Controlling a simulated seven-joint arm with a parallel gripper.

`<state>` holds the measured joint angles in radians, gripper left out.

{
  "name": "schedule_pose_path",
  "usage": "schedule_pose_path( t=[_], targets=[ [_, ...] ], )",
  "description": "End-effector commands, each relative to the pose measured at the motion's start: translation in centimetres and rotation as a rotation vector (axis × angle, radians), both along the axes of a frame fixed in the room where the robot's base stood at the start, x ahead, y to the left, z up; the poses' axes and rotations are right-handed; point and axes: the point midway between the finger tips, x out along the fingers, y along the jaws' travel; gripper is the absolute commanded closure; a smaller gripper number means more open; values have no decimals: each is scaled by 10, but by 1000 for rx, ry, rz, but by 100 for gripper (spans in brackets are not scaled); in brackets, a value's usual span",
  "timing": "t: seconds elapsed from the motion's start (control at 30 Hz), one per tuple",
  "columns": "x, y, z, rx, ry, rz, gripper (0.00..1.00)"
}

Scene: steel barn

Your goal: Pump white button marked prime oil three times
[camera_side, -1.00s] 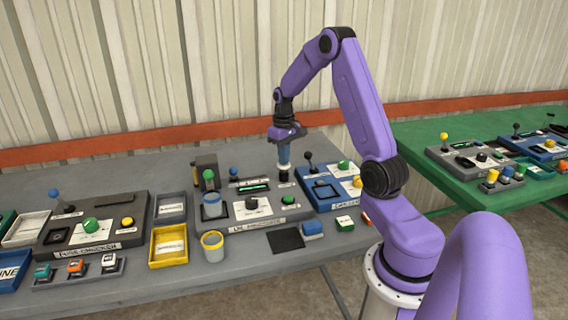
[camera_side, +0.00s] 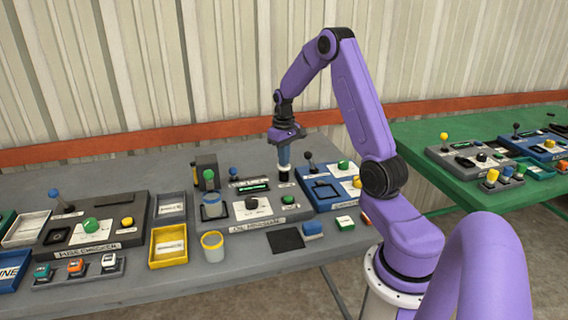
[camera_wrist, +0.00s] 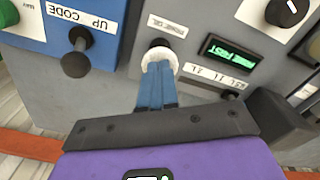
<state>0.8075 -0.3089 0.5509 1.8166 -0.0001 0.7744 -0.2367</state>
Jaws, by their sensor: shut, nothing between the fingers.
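The white button (camera_wrist: 158,58) is round, on the grey oil machine, beside a small label (camera_wrist: 167,26) that seems to read prime oil. It also shows in the side view (camera_side: 284,177), at the panel's back right. My gripper (camera_wrist: 159,68) has its blue fingers shut together with nothing between them. The fingertips are right at the white button and cover part of it in the wrist view. In the side view my gripper (camera_side: 284,165) points down onto the button; whether it is pressed in cannot be told. The green display (camera_wrist: 230,50) seems to read PRIME FIRST.
A black knob (camera_wrist: 288,12) is on the machine's panel. A blue unit with a dark lever knob (camera_wrist: 76,65) stands close beside the button. A clear cup (camera_side: 212,246) with a yellow rim and a black mat (camera_side: 286,239) lie in front.

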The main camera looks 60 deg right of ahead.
Motion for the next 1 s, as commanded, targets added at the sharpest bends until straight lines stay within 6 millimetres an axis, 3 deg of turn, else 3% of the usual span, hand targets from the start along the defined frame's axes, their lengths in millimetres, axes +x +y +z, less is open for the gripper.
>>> schedule_pose_path(
  t=[1.0],
  targets=[
    [0, 0, 68, -1, -2, 0, 100]
  ],
)
